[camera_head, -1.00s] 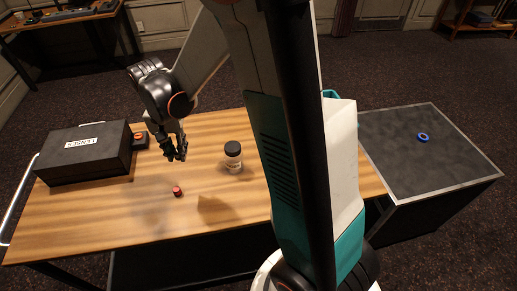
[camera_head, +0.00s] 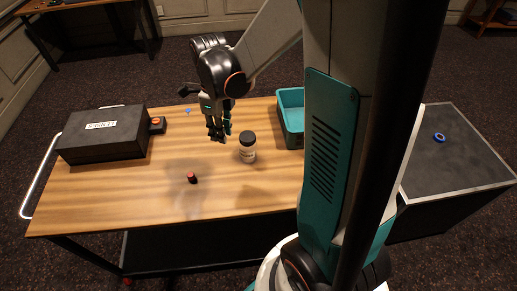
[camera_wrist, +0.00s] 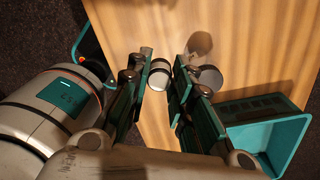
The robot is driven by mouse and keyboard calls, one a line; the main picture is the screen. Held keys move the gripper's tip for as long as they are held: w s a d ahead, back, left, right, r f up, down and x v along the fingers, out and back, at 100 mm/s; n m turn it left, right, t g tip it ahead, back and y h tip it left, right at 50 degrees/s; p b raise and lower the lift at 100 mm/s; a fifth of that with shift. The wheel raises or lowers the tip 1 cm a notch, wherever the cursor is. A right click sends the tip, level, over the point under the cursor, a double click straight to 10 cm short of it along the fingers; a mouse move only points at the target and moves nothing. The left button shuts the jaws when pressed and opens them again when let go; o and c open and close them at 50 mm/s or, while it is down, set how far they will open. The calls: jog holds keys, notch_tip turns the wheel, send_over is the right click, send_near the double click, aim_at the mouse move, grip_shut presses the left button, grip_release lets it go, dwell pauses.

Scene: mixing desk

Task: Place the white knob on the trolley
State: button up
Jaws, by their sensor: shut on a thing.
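The white knob (camera_wrist: 160,72) shows in the wrist view as a small pale round piece between the finger pads. My gripper (camera_head: 219,138) is shut on it, above the wooden top; it also shows in the wrist view (camera_wrist: 163,84). In the head view the fingers hide the knob. The wooden-topped trolley (camera_head: 110,210) has a pale handle rail at its left end. How far the knob is above the wood I cannot tell.
A white jar with a black lid (camera_head: 247,147) stands just right of my gripper. A teal tray (camera_head: 288,117) is behind it. A red knob (camera_head: 192,178), a black case (camera_head: 103,133) and a blue piece (camera_head: 187,110) are also on the wood. A dark-topped unit (camera_head: 455,170) carries a blue ring.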

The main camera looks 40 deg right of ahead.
aim_at(228, 175)
notch_tip(228, 175, down, 19)
jog(key=b, duration=0.6)
jog(key=shift+f, duration=0.2)
jog(key=shift+f+b, duration=0.15)
jog(key=shift+b, duration=0.2)
jog(key=o, duration=0.8)
notch_tip(228, 175, up, 12)
jog(key=p, duration=0.4)
jog(key=shift+w+d+p, duration=0.1)
jog(key=shift+d+p, duration=0.05)
jog(key=shift+p, duration=0.25)
